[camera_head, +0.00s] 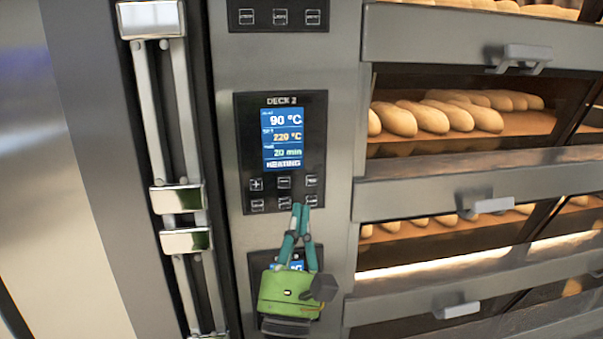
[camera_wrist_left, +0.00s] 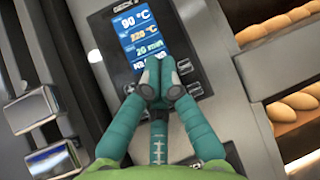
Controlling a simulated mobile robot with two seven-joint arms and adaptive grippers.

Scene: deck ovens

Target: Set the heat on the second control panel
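The second control panel (camera_head: 245,130), labelled DECK 2, is black. Its lit blue screen (camera_head: 282,140) reads 90 °C, 220 °C in yellow, 20 min and HEATING. Below it are two rows of buttons, with a plus button (camera_head: 256,184) and a minus button (camera_head: 284,182) in the upper row. My left gripper (camera_head: 300,207) has its teal fingertips together, in front of the lower row's right side. In the left wrist view the shut, empty fingertips (camera_wrist_left: 157,78) cover the screen's bottom and some buttons. I cannot tell whether they touch the panel. My right gripper is out of view.
Another panel (camera_head: 280,19) sits above, and a lower panel (camera_head: 258,262) is partly hidden behind my gripper. Oven decks with loaves (camera_head: 430,117) and protruding handles (camera_head: 518,57) are to the right. A metal door handle bar (camera_head: 150,110) stands out on the left.

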